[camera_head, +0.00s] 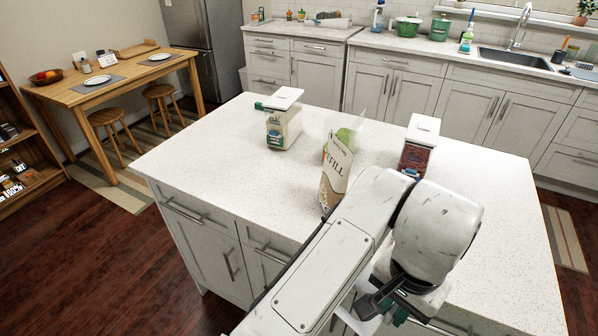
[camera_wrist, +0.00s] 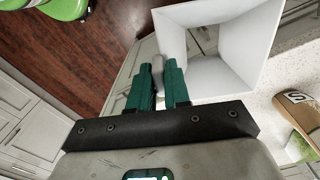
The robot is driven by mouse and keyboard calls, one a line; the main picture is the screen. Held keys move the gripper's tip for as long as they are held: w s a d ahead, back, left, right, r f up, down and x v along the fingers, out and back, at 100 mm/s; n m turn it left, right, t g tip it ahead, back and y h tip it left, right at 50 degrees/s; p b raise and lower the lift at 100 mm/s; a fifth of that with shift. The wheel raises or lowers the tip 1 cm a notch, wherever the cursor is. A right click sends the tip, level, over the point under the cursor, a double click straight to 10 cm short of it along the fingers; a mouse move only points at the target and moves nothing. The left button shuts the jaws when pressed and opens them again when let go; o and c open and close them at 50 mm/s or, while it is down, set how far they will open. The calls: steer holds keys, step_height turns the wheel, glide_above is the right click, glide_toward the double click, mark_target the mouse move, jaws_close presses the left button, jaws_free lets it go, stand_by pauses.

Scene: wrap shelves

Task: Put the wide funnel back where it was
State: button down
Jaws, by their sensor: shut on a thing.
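The wide funnel (camera_wrist: 225,38) is white with a square, flaring mouth and fills the upper middle of the wrist view. My gripper (camera_wrist: 159,72) has teal fingers shut on a small grey tab at the funnel's side. In the wrist view the funnel's mouth faces the camera. In the head view my gripper (camera_head: 385,299) is at the bottom, at the near side of the island. There my arm and gripper hide most of the funnel.
On the white island (camera_head: 215,150) stand a clear lidded container (camera_head: 284,125) with pale contents, a refill bag (camera_head: 337,168) and a lidded container (camera_head: 416,150) with dark red contents. The island's left part is clear. A green round seat (camera_wrist: 62,8) shows in the wrist view.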

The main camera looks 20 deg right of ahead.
steer(key=w+a+f+n, duration=0.1)
steer(key=w+f+n, duration=0.3)
steer(key=f, duration=0.6)
steer(key=w+a+f+n, duration=0.2)
steer(key=w+f+n, duration=0.3)
steer(key=f+n, duration=0.3)
step_height(320, 180, down, 4)
steer(key=shift+a+r+n, duration=0.2)
steer(key=shift+r+n, duration=0.05)
steer(key=shift+n, duration=0.15)
steer(key=shift+w, duration=0.1)
